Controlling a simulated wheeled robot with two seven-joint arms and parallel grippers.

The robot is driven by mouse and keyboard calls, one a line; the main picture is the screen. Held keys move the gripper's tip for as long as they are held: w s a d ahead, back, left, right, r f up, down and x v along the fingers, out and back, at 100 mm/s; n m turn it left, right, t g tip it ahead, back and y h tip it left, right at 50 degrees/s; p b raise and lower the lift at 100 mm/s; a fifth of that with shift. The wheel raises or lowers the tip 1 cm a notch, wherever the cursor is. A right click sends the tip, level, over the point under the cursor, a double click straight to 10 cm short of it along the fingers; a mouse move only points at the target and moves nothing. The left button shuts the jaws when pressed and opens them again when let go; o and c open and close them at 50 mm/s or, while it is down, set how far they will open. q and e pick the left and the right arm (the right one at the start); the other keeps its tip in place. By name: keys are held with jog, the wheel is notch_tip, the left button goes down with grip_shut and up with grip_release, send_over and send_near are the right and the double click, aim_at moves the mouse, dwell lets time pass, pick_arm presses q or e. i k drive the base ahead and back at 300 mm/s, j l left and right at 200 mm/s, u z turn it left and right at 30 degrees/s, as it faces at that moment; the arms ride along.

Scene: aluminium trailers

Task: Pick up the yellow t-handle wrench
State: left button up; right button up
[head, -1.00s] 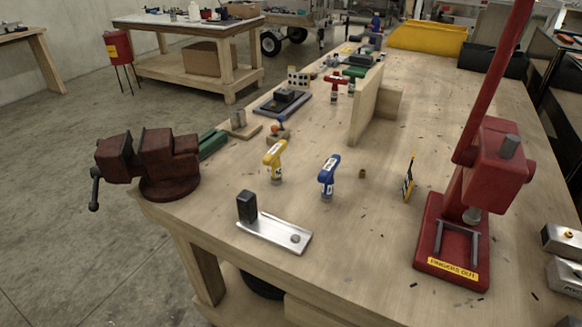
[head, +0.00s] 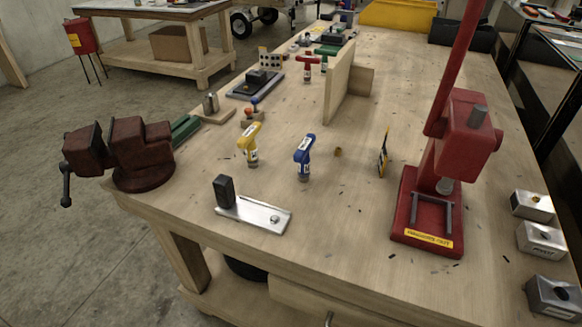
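The yellow t-handle wrench (head: 250,142) stands upright on the wooden workbench (head: 330,215), left of the middle of the head view. It has a yellow handle on top and a pale label on its stem. A similar blue t-handle wrench (head: 305,155) stands to its right, apart from it. A red t-handle wrench (head: 307,65) stands farther back. Neither of my grippers is in the head view, and nothing touches the yellow wrench.
A dark red vise (head: 140,155) sits at the bench's left corner. A metal plate with a black block (head: 255,214) lies in front of the wrenches. A red arbor press (head: 430,205) stands right. An upright wooden board (head: 340,85) stands behind. Metal blocks (head: 541,239) lie far right.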

aim_at(247, 141)
jog(key=j+z, duration=0.35)
jog(key=j, duration=0.4)
jog(key=j+z, duration=0.3)
jog(key=j, duration=0.45)
